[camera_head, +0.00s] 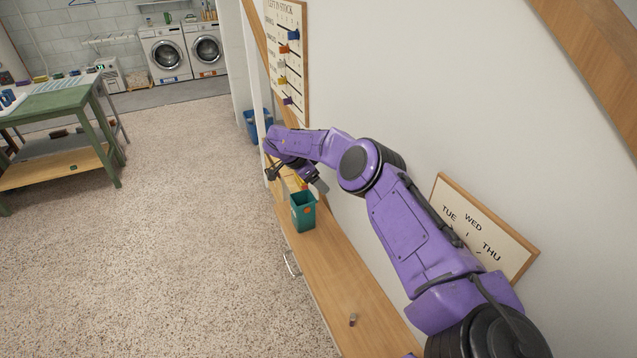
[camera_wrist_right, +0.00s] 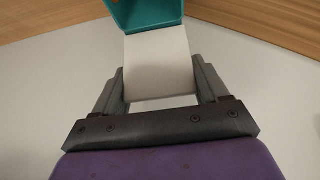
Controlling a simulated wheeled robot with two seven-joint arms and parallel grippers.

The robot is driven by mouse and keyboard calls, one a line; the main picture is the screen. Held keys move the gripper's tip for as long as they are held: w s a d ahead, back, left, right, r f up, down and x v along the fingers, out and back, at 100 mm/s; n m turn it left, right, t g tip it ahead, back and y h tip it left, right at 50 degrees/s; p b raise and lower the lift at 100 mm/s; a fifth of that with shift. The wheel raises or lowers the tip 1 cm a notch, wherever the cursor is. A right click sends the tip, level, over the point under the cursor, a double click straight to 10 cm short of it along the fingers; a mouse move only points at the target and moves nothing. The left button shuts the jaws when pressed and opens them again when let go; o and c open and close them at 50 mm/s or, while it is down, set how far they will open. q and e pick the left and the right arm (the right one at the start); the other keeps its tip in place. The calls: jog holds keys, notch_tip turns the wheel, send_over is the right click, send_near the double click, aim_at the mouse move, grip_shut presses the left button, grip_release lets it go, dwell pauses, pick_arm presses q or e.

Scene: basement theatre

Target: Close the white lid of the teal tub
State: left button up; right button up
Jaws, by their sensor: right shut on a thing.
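The teal tub (camera_head: 303,214) stands upright on the wooden counter, with a small orange mark on its front. Its white lid (camera_head: 320,186) is open, standing up at a tilt from the tub's rim by the wall. In the right wrist view, the lid (camera_wrist_right: 158,62) sits between the two fingers of my right gripper (camera_wrist_right: 160,82), which is shut on it by its side edges. The teal tub (camera_wrist_right: 147,15) shows at the top of that view, at the lid's far end. In the head view my purple right arm reaches over the counter to the lid. My left gripper is not in view.
The wooden counter (camera_head: 335,280) runs along the white wall, with a small grey object (camera_head: 353,319) near its front. A day board (camera_head: 480,232) and a stock board (camera_head: 287,60) are by the wall. A green table (camera_head: 55,102) stands left; the floor between is clear.

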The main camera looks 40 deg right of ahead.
jog(key=a+h+b, duration=0.1)
jog(key=g+h+b, duration=0.1)
jog(key=h+b, duration=0.1)
jog(key=shift+w+a+f, duration=0.2)
jog(key=shift+w+a, duration=0.1)
jog(key=shift+a, duration=0.05)
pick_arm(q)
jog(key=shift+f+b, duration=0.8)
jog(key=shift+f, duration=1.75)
pick_arm(e)
jog(key=shift+a+r+g+h, duration=0.1)
jog(key=shift+a+g+h, duration=0.25)
jog(key=shift+h, duration=0.45)
jog(key=shift+w, duration=0.1)
